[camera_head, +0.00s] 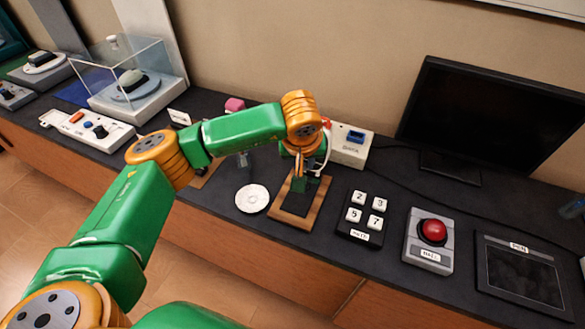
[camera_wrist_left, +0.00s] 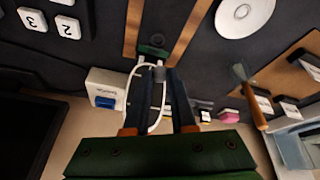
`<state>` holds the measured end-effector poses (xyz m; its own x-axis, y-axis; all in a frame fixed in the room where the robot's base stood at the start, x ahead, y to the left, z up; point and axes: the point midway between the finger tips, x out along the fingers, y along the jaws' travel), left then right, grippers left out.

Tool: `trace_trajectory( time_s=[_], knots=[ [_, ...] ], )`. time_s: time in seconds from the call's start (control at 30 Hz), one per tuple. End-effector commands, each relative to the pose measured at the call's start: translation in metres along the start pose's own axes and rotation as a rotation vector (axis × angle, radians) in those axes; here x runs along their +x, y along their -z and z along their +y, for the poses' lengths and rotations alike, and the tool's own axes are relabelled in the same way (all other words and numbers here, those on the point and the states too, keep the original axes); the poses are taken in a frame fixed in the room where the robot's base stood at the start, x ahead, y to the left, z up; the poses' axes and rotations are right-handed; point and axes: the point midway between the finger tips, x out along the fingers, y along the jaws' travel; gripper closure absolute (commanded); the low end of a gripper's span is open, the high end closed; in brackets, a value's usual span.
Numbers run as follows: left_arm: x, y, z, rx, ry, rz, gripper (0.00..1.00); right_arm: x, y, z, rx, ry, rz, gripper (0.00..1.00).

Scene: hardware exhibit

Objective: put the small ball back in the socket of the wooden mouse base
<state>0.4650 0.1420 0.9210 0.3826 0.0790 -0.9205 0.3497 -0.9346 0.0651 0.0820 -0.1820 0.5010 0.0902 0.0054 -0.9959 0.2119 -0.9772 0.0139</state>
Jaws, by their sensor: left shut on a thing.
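The wooden mouse base (camera_head: 283,216) lies on the dark counter, a brown wooden frame around a dark middle. It also shows upside down at the top of the left wrist view (camera_wrist_left: 133,28). My left gripper (camera_head: 298,184) is over the far part of the base, pointing down. In the left wrist view its two dark fingers (camera_wrist_left: 161,77) are closed on a small grey rounded thing, the small ball (camera_wrist_left: 159,74), at their tips. The ball is hidden in the head view. I cannot tell whether it touches the base. My right gripper is not in view.
A white disc (camera_head: 252,198) lies left of the base. Number keys (camera_head: 361,218) and a red-button box (camera_head: 429,241) stand to the right. A white box (camera_head: 350,146) with a blue port and a white cable (camera_wrist_left: 138,72) are close behind the gripper. A monitor (camera_head: 490,118) stands farther right.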

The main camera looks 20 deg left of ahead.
Motion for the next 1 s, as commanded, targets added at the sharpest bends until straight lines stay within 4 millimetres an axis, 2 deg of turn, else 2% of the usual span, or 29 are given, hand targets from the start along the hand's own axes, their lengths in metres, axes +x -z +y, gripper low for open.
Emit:
trace_trajectory(
  time_s=[0.17, 0.53, 1.0],
  knots=[
    [0.011, -0.005, -0.001, 0.005, -0.001, -0.001, 1.0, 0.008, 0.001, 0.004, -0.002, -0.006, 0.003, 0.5],
    [0.054, -0.022, -0.003, 0.004, -0.001, 0.0, 1.0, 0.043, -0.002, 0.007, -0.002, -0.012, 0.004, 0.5],
    [0.054, -0.023, -0.003, 0.003, -0.001, -0.001, 1.0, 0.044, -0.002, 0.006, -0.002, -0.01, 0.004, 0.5]
  ],
)
